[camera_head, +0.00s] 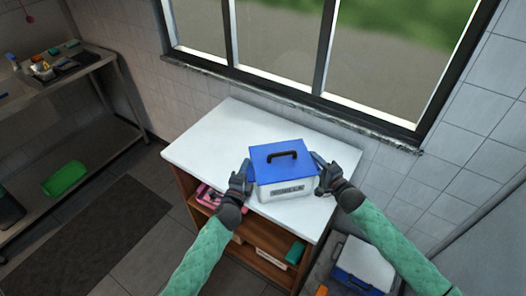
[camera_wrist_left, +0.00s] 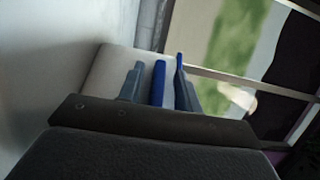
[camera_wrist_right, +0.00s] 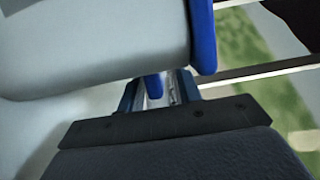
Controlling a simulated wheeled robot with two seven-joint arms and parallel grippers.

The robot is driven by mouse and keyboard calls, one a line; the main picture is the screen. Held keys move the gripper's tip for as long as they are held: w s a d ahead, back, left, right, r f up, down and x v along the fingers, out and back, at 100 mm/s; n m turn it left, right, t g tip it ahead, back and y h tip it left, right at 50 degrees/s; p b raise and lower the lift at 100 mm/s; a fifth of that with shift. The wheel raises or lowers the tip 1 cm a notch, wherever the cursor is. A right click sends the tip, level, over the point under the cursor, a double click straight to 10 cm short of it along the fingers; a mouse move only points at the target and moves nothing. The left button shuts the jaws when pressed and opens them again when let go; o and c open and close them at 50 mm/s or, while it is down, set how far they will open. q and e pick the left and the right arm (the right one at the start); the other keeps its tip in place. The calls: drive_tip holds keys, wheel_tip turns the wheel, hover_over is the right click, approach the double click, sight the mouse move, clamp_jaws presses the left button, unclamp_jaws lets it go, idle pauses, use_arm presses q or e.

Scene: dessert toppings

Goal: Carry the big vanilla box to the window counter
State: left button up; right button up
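The big vanilla box (camera_head: 284,190) is white with a blue lid and a dark top handle, its label facing me. In the head view it is upright over the front right of the white-topped window counter (camera_head: 215,140) and appears to rest on it. My left gripper (camera_head: 246,172) is at the box's left side, with fingers apart on either side of a blue bar (camera_wrist_left: 158,82). My right gripper (camera_head: 318,168) is at its right side, with fingers apart around a blue tab (camera_wrist_right: 154,86). Gaps show beside both blue parts. The box's underside is hidden.
A window (camera_head: 300,45) is behind the counter. The countertop's left part is clear. Shelves below hold a pink item (camera_head: 209,197) and a green item (camera_head: 295,252). Another blue-and-white box (camera_head: 362,265) stands low at right. A metal rack (camera_head: 95,145) is at left, with a green bin (camera_head: 64,178).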

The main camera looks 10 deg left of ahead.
drive_tip(key=v, duration=1.2)
use_arm(q)
drive_tip(key=s+a, duration=0.2)
drive_tip(key=s, duration=1)
use_arm(e)
drive_tip(key=shift+s+a, duration=0.1)
drive_tip(key=shift+a, duration=0.05)
